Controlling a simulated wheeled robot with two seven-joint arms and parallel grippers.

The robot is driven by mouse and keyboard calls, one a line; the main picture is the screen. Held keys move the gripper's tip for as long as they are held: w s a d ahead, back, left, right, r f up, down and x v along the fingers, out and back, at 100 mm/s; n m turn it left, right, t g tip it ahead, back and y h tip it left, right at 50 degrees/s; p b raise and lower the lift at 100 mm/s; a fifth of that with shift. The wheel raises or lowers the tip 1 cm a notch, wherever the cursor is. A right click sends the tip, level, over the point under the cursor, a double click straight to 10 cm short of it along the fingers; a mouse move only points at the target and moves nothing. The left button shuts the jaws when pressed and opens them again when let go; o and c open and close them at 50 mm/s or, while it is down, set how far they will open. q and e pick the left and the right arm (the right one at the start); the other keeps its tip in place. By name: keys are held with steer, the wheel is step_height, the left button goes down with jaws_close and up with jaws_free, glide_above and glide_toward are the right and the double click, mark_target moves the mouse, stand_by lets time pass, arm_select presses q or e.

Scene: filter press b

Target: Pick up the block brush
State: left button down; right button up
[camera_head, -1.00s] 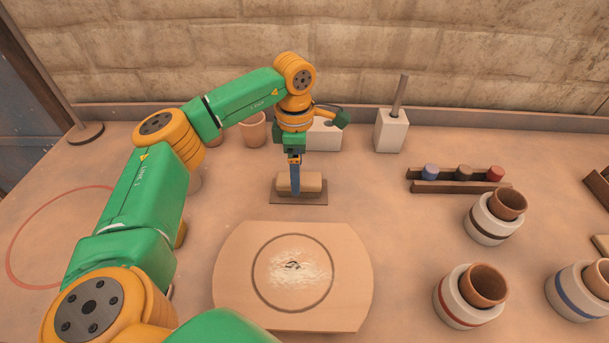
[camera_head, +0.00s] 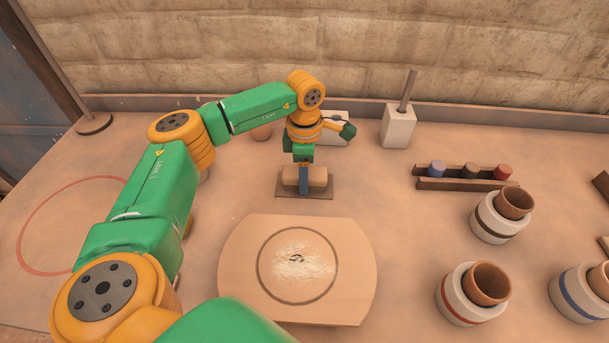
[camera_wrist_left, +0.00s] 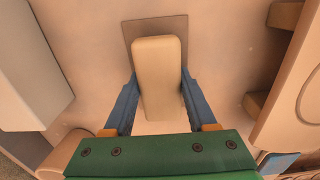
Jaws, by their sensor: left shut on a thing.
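The block brush (camera_head: 319,177), a tan rounded block, lies on a small dark mat (camera_head: 284,192) behind the round board. My left gripper (camera_head: 303,184) reaches down over it from above. In the left wrist view the brush (camera_wrist_left: 159,70) lies lengthwise between the two blue fingers (camera_wrist_left: 158,100), one along each side, and the jaws are shut on it. The brush still appears to be at the mat; any small gap beneath it cannot be made out. Its underside is hidden. My right gripper is in neither view.
A board with a round whitish patch (camera_head: 235,265) lies in front. A white holder (camera_head: 398,128) with a rod stands at the back. A rack (camera_head: 455,185) with coloured pieces and several banded pots (camera_head: 488,222) stand to the right. A brick wall closes the back.

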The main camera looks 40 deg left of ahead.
arm_select(q)
step_height(320, 180, up, 3)
steer(key=shift+w+b, duration=0.15)
steer(key=shift+b, duration=0.2)
steer(key=s+d+r, duration=1)
steer(key=shift+b, duration=0.35)
